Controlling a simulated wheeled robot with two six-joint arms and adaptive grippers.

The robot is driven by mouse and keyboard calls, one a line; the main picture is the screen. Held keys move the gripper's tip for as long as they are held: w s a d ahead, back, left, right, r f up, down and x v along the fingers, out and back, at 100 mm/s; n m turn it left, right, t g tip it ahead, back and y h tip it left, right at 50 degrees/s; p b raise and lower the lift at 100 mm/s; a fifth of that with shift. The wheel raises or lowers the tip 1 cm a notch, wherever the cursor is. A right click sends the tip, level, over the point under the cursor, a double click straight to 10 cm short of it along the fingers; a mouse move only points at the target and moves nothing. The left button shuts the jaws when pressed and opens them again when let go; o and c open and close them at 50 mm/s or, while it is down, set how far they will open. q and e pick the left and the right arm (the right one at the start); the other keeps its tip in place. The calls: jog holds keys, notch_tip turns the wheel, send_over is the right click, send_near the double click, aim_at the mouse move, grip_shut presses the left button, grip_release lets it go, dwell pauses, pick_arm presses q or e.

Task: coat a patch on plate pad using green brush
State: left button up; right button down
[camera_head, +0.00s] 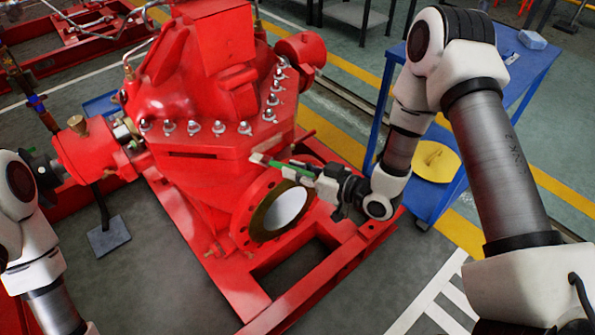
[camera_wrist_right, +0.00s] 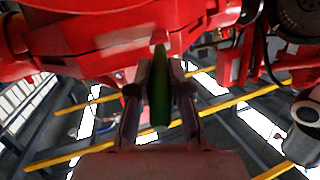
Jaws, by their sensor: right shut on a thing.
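My right gripper (camera_head: 318,176) is shut on the green brush (camera_head: 284,168). In the head view the brush points left, with its pale tip end beside the red pump casing, above the round flange. I cannot tell whether the tip touches the casing. In the right wrist view the green brush (camera_wrist_right: 159,92) stands between the two dark fingers of the gripper (camera_wrist_right: 160,80), pointing toward red metal. The red base plate (camera_head: 330,280) lies under the pump; I cannot single out the plate pad or a coated patch. My left arm shows at the left edge, its gripper out of view.
The red pump (camera_head: 215,75) with several studs and nuts fills the middle. Its flange has a pale round face (camera_head: 284,210).

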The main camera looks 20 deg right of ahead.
jog(key=shift+w, duration=0.2)
jog(key=shift+w+d+p, duration=1.7)
jog(key=shift+w+d, duration=0.1)
jog(key=shift+d, duration=3.2)
jog(key=shift+s+a+b, duration=0.3)
jog(key=shift+s+a, duration=0.3)
jog(key=shift+a, duration=1.1)
jog(key=shift+s+a+b, duration=0.3)
jog(key=shift+s+a, duration=0.35)
jog(key=shift+a, duration=1.05)
jog(key=shift+s+a+b, duration=0.3)
jog(key=shift+s+a, duration=0.3)
jog(key=shift+a, duration=1.1)
